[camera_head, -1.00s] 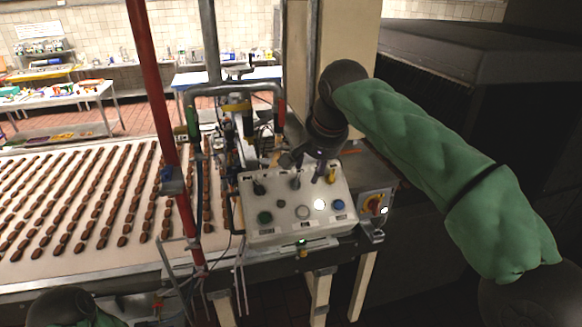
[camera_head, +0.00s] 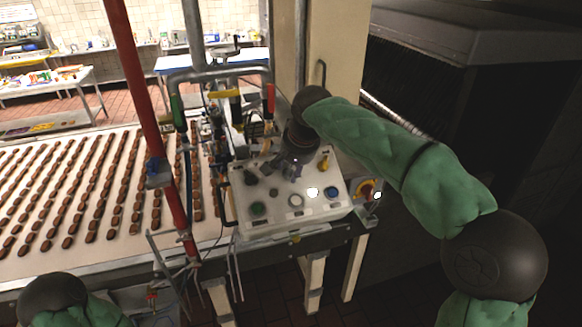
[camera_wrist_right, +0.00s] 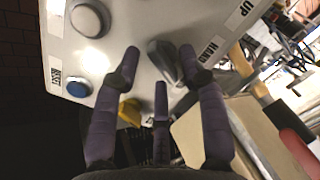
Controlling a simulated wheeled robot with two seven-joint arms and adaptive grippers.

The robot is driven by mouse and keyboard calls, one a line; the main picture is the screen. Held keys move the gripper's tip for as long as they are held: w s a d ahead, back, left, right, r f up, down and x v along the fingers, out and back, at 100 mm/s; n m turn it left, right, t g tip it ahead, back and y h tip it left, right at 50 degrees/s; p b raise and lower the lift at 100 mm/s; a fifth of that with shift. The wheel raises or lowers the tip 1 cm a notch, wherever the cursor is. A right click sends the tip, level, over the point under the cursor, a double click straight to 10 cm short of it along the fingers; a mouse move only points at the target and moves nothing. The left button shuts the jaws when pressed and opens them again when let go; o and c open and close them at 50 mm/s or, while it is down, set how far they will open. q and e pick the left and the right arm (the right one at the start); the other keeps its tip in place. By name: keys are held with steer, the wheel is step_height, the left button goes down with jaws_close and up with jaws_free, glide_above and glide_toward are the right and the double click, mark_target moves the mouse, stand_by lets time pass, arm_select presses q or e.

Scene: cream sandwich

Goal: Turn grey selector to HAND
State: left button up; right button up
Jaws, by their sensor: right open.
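The grey selector (camera_wrist_right: 163,60) is an elongated knob on the pale control panel (camera_wrist_right: 115,42). In the right wrist view it lies between the spread purple fingers of my right gripper (camera_wrist_right: 160,66). A HAND label (camera_wrist_right: 211,49) is printed close to the selector. Its narrow end does not clearly point at that label, and I cannot tell whether any finger touches it. In the head view my right gripper (camera_head: 288,170) is over the panel's top row, mostly hiding the selector. My left gripper is out of view; only part of that arm shows at bottom left.
A black lever (camera_head: 250,177) and a yellow knob (camera_head: 323,163) flank the selector. Green (camera_head: 258,208), white and blue (camera_head: 332,193) buttons sit below. A red-and-yellow switch (camera_head: 366,190) is at the right. A red post (camera_head: 150,120) and the conveyor (camera_head: 75,185) are left.

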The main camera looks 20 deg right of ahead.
steer(key=shift+f, duration=0.35)
steer(key=shift+w, duration=0.15)
steer(key=shift+c, duration=0.2)
jaws_close()
